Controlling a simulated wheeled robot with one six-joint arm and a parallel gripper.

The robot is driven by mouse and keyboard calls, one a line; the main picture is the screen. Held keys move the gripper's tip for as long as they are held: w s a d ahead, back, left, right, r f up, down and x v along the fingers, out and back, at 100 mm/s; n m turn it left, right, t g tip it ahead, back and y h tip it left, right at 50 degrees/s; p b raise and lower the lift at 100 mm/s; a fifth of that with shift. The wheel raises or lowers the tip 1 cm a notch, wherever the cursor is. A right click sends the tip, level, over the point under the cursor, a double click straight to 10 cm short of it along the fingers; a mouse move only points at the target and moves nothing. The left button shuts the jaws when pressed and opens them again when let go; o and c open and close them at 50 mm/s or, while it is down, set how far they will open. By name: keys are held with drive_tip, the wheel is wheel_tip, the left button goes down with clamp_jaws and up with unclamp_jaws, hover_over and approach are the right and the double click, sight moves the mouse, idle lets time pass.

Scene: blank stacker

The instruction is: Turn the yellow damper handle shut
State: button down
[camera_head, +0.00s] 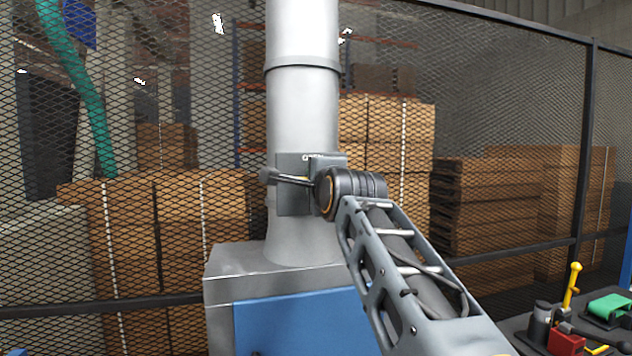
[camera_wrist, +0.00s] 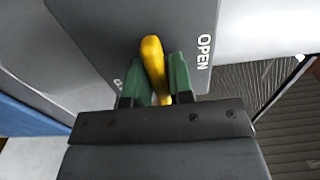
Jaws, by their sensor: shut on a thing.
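The yellow damper handle (camera_wrist: 153,62) stands between the green fingers of my gripper (camera_wrist: 158,78) in the wrist view. The gripper is shut on it. The handle lies over a grey plate (camera_wrist: 105,35) marked OPEN on its right side; a second marking at the left is mostly hidden by a finger. In the head view the plate (camera_head: 292,200) is fixed to the front of a grey vertical duct (camera_head: 303,110). There my arm's wrist covers most of the handle, and only a thin bit of yellow shows.
A blue and grey cabinet (camera_head: 295,320) stands under the duct. A black mesh fence (camera_head: 520,100) runs behind, with stacked brown boxes (camera_head: 395,130) beyond it. At the lower right is a panel with a yellow lever (camera_head: 572,285), a green part (camera_head: 608,306) and a red part (camera_head: 566,341).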

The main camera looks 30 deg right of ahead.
drive_tip(key=c, duration=1.1)
unclamp_jaws()
drive_tip(key=s+a+b, duration=0.2)
drive_tip(key=s+b, duration=0.2)
drive_tip(key=s, duration=0.9)
drive_tip(key=shift+s+a, duration=0.25)
drive_tip(key=shift+a, duration=0.1)
